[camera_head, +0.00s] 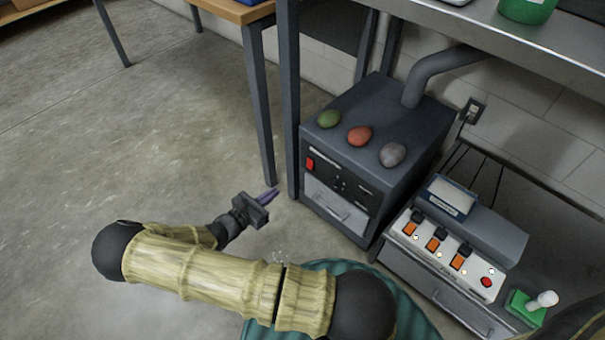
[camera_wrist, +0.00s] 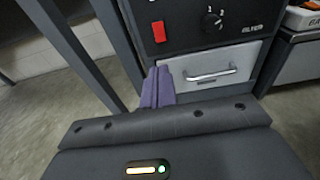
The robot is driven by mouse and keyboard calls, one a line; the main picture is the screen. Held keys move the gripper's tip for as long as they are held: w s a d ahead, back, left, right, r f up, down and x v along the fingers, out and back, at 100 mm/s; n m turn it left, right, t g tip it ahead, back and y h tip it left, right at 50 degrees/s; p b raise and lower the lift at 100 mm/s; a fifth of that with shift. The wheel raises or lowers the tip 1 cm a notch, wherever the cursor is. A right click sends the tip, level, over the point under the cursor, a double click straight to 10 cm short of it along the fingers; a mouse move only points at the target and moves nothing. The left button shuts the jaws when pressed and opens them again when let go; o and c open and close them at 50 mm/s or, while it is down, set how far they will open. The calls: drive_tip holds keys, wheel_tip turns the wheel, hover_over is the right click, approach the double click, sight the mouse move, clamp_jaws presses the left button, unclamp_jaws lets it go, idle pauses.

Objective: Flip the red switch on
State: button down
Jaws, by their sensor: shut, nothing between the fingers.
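The red switch (camera_head: 310,163) is a small upright rectangle on the dark front panel of a grey box-shaped machine (camera_head: 394,121). In the wrist view the red switch (camera_wrist: 159,32) shows at the upper middle, left of a black knob (camera_wrist: 212,19). My gripper (camera_head: 271,194) is shut and empty, with its purple fingers together. It is in front of the machine, left of and below the switch in the head view. In the wrist view the fingertips (camera_wrist: 158,74) appear below the switch, apart from it. I cannot tell which way the switch is set.
A drawer with a handle (camera_wrist: 210,75) is below the panel. Green, red and grey egg-shaped objects (camera_head: 359,136) lie on the machine. A table leg (camera_head: 288,100) stands close at its left. A box with orange switches (camera_head: 435,240) is at the right. Floor at left is clear.

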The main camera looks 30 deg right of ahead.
drive_tip(key=b, duration=0.8)
approach(308, 167)
drive_tip(key=x, duration=0.6)
drive_tip(key=shift+d, duration=0.45)
drive_tip(key=shift+a, duration=0.1)
